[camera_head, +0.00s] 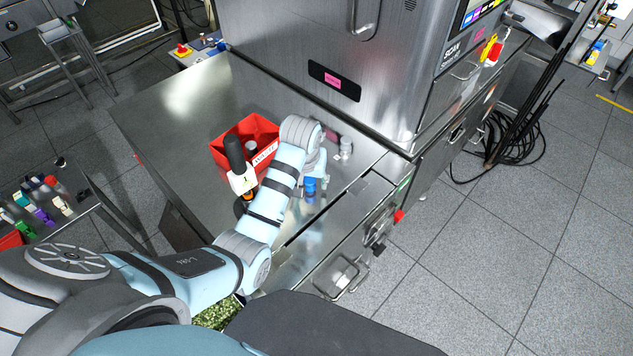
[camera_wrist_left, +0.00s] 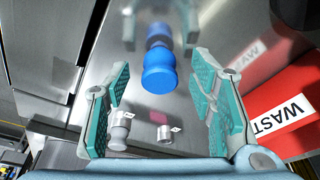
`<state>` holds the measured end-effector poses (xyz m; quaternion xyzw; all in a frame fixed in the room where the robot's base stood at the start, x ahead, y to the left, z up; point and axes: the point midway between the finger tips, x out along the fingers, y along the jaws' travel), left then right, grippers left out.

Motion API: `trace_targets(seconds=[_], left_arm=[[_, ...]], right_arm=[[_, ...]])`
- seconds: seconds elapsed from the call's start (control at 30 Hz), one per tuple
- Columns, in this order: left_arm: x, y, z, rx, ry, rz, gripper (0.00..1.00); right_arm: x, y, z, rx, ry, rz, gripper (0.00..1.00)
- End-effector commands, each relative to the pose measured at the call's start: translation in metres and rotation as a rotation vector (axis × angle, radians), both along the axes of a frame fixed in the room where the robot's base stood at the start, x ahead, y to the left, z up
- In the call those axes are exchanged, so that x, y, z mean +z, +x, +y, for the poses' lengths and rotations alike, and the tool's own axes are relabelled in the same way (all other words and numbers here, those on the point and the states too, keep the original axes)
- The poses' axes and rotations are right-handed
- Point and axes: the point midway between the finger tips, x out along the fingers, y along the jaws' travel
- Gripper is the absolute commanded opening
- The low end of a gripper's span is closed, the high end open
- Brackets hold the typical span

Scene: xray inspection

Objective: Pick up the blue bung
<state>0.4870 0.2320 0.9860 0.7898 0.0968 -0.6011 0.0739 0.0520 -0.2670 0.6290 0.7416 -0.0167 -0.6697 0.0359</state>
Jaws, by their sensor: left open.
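The blue bung (camera_head: 310,186) stands on the steel table, just below my left gripper in the head view. My right gripper is not in view.
A red waste bin (camera_head: 222,157) stands left of my wrist, near a black-handled item (camera_head: 236,153) with a white label. Small silver cylinders (camera_wrist_left: 119,131) stand near the bung. The steel inspection machine (camera_head: 300,40) rises behind. The table's left part is clear.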

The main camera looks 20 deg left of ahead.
Motion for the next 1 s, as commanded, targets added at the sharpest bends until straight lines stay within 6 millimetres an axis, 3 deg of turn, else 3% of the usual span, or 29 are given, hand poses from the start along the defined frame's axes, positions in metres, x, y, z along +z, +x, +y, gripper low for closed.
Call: trace_targets(seconds=[0.27, 0.53, 0.83, 1.0], left_arm=[[-0.007, -0.002, 0.007, 0.013, 0.001, -0.002, 0.48], [-0.007, -0.002, 0.007, 0.013, 0.001, -0.001, 0.07], [-0.003, 0.000, 0.004, 0.008, -0.001, -0.002, 0.07], [0.031, 0.005, -0.005, -0.010, -0.001, -0.006, 0.07]], right_arm=[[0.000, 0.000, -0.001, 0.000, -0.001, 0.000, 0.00], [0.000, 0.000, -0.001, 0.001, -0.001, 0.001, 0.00], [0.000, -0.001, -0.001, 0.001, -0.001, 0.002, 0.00], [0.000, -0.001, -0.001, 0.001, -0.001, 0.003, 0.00]])
